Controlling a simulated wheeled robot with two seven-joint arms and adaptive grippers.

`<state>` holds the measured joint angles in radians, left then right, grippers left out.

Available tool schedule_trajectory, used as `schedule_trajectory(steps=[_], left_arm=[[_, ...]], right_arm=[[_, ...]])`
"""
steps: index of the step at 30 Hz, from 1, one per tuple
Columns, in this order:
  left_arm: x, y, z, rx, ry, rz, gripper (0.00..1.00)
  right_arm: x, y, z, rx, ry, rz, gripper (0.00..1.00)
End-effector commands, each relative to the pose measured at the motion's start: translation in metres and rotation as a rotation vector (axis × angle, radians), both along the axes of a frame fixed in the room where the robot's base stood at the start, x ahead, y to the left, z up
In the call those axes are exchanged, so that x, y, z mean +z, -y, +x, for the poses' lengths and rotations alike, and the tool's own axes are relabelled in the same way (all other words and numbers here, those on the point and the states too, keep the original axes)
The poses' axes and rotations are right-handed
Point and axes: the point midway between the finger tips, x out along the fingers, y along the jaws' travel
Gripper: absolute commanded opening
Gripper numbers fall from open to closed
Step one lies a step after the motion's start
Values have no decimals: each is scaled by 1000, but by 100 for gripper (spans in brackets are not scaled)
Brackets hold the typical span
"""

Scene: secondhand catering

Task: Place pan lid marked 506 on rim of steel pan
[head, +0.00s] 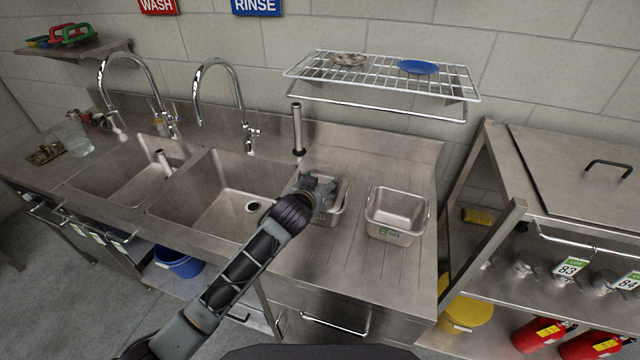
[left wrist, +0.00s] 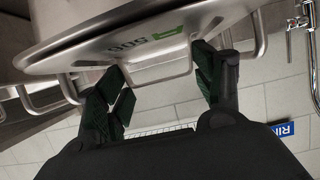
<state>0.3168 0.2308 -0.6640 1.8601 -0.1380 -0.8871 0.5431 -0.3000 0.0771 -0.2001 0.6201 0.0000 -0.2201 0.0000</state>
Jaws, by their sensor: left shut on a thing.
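The steel pan lid (left wrist: 110,42) fills the top of the left wrist view, with a green label and an upside-down number that seems to start 50. Its wire loop handle (left wrist: 160,78) lies between the fingers of my left gripper (left wrist: 165,90), which is shut on it. I cannot tell whether the lid touches that rim. My right gripper is not in view.
A second steel pan (head: 396,213) with a green tag stands to the right. A steel standpipe (head: 297,130) rises behind the gripper, and the sink basin (head: 225,205) is to the left. A wire shelf (head: 385,75) hangs above. The drainboard front is clear.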

Motion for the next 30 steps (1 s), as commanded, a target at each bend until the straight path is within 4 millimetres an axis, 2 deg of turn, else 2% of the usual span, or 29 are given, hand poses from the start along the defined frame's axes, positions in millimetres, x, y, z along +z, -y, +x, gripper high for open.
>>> schedule_trajectory(steps=[7,8,12,30], left_arm=[[-2,0,0,0,-2,0,39],[-3,0,-1,0,-4,0,71],[-2,0,0,0,-3,1,89],[1,-2,-6,-1,-1,-1,89]], right_arm=[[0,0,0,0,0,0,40],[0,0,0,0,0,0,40],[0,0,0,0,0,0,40],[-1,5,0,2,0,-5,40]])
